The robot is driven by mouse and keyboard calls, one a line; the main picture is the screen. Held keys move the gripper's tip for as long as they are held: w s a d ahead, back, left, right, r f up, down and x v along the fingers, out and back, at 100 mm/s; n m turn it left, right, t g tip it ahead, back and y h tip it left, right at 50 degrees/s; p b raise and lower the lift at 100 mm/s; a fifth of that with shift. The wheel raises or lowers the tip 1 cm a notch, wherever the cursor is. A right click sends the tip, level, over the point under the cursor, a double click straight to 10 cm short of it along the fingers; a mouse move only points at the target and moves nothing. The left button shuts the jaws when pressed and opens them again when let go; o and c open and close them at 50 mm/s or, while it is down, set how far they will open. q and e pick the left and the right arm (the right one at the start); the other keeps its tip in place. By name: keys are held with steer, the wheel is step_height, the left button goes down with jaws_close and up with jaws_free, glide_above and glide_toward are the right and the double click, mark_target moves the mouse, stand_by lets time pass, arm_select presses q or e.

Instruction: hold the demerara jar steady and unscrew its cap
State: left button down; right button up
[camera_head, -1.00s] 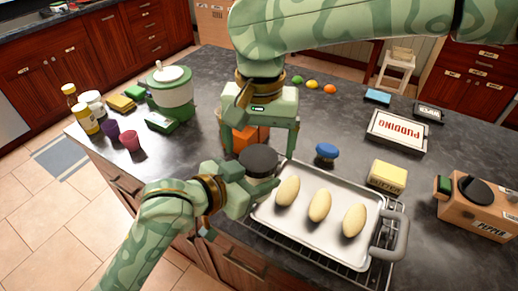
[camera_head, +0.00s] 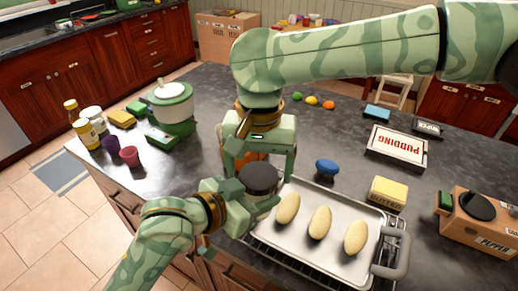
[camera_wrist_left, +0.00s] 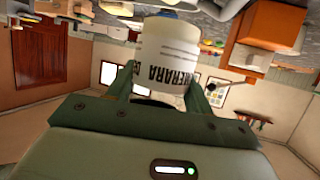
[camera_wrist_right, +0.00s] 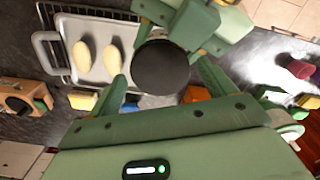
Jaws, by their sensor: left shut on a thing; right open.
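The demerara jar has a dark round cap (camera_head: 258,178) and a pale body (camera_head: 264,198), partly hidden in the head view. My left gripper (camera_head: 252,205) is shut on the jar body and holds it upright at the near edge of the baking tray. The left wrist view shows the white labelled jar (camera_wrist_left: 167,55) between its fingers. My right gripper (camera_head: 257,176) points down over the jar and is open. In the right wrist view the cap (camera_wrist_right: 160,67) lies between its spread fingers, with no clear contact visible.
A metal tray (camera_head: 340,252) with three pale rolls sits right of the jar. An orange box (camera_head: 250,158) stands behind my right gripper. A blue object (camera_head: 326,168), butter box (camera_head: 388,193) and pepper box (camera_head: 480,222) are further right. Cups and bottles stand at left.

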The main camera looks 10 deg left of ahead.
steer(key=shift+f, duration=0.35)
steer(key=c, duration=1)
steer(key=o, duration=1.1)
steer(key=shift+r, duration=0.1)
steer(key=shift+r, duration=2.2)
